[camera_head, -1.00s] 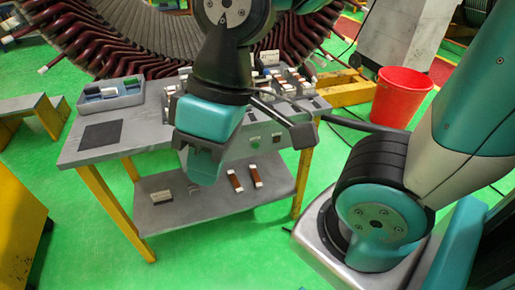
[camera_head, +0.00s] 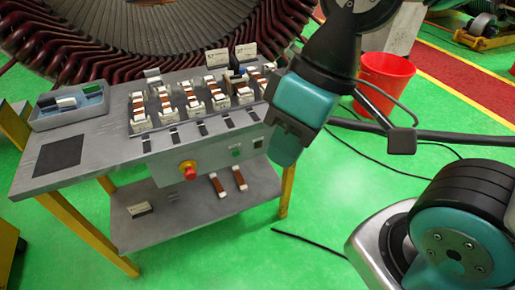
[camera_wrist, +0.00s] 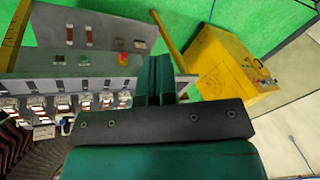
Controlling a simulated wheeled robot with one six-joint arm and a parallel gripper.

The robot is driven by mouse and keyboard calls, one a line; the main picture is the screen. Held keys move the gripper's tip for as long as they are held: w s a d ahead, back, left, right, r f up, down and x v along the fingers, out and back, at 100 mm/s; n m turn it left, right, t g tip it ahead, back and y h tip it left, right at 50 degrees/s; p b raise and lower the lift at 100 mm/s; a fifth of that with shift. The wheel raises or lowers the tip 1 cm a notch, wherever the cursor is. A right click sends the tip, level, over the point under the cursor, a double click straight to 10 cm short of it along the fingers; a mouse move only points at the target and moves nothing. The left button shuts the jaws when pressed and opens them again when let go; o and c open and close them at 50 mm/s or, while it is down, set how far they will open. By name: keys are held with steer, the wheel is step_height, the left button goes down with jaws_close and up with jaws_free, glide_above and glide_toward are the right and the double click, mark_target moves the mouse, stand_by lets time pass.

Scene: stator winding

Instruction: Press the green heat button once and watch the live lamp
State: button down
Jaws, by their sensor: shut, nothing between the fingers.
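The green button (camera_head: 236,152) is on the grey front panel (camera_head: 212,157) of the workbench. To its left on the panel is a red knob (camera_head: 188,170) with yellow around it. To its right is a small dark-and-white fitting (camera_head: 257,143). My gripper (camera_head: 284,158) is shut and empty, to the right of the panel and pointing down, apart from the button. In the wrist view my gripper's fingers (camera_wrist: 160,68) are together, and the red knob (camera_wrist: 123,58) is left of them. I cannot tell which fitting is the live lamp, or whether one is lit.
The bench top holds several coils in white holders (camera_head: 193,104), a grey tray (camera_head: 68,108) and a dark mat (camera_head: 58,156). Brown-and-white pieces (camera_head: 217,185) lie on the lower shelf (camera_head: 165,217). A red bucket (camera_head: 385,80) stands behind my arm. A large stator (camera_head: 130,35) is behind the bench.

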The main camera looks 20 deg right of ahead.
mark_target(236, 153)
steer(key=w+a+f+m+t+y+b, duration=0.1)
steer(key=w+a+f+m+y+b, duration=0.2)
steer(key=w+f, duration=0.65)
steer(key=w+a+f+m+t+y+b, duration=0.2)
steer(key=w+f+m+y+b, duration=0.25)
steer(key=w+f, duration=0.45)
steer(key=w+d+f+m+t+h+b, duration=0.1)
steer(key=w+d+f+m+t, duration=0.1)
steer(key=f, duration=0.5)
steer(key=w+d+f+m+t+h+b, duration=0.1)
steer(key=w+d+f+m+t+b, duration=0.1)
steer(key=d+f+m, duration=0.2)
steer(key=w+d+f+m+t+h+b, duration=0.1)
steer(key=w+d+f+m+t, duration=0.1)
steer(key=f+m, duration=0.5)
step_height(236, 153, down, 3)
steer(key=shift+w+d+f+t+b, duration=0.15)
steer(key=shift+d+t+b, duration=0.25)
steer(key=shift+d, duration=0.45)
steer(key=shift+w, duration=0.1)
steer(key=w+p, duration=0.1)
steer(key=w, duration=0.7)
steer(key=shift+w, duration=0.3)
